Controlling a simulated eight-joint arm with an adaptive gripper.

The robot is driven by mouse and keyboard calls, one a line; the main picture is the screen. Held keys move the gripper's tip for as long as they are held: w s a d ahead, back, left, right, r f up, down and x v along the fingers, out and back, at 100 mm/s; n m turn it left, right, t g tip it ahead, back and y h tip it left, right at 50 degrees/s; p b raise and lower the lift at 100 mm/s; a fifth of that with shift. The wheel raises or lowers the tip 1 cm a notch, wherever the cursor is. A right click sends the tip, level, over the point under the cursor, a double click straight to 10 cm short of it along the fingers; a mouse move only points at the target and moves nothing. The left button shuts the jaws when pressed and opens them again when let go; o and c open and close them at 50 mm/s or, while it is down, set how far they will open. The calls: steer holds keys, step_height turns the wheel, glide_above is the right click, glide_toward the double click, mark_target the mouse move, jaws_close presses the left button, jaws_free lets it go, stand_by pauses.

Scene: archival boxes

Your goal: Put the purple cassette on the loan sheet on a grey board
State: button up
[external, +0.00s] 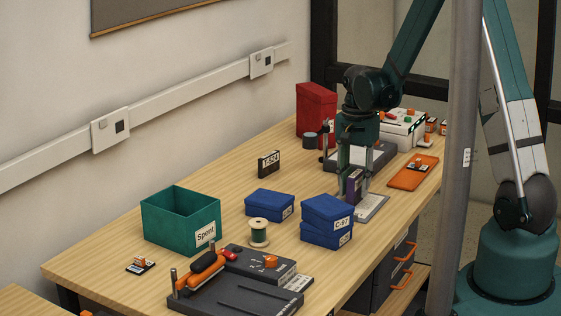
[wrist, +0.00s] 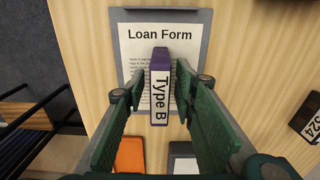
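The purple cassette (wrist: 161,60) stands upright between the two fingers of my gripper (wrist: 160,88), with its "Type B" label toward the wrist camera. In the external view the cassette (external: 353,187) is low over the grey board (external: 381,203), near its left side. The wrist view shows the loan sheet (wrist: 135,52), headed "Loan Form", on the grey board (wrist: 205,20) behind the cassette. The fingers lie close along both sides of the cassette. Whether they press on it is unclear. Whether its base touches the sheet is hidden.
Blue boxes (external: 327,213) stand just left of the board. An orange tray (external: 404,181) lies to its right, and a red box (external: 316,108) stands behind.

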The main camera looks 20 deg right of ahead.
step_height(320, 180, up, 12)
steer(key=shift+f+p, duration=0.1)
steer(key=shift+p, duration=0.55)
stand_by(0.7)
steer(key=shift+s+d+r, duration=0.1)
steer(key=shift+s+r, duration=0.05)
steer(key=shift+r, duration=0.2)
steer(key=s+d+r+n+t, duration=0.3)
steer(key=s+r, duration=0.5)
steer(key=s, duration=0.5)
steer(key=s+d+r+n+t, duration=0.4)
steer(key=s+d+r+n, duration=0.2)
steer(key=s+r, duration=0.3)
steer(key=shift+s+d+r, duration=0.15)
steer(key=shift+s+d, duration=0.2)
steer(key=shift+s, duration=1.95)
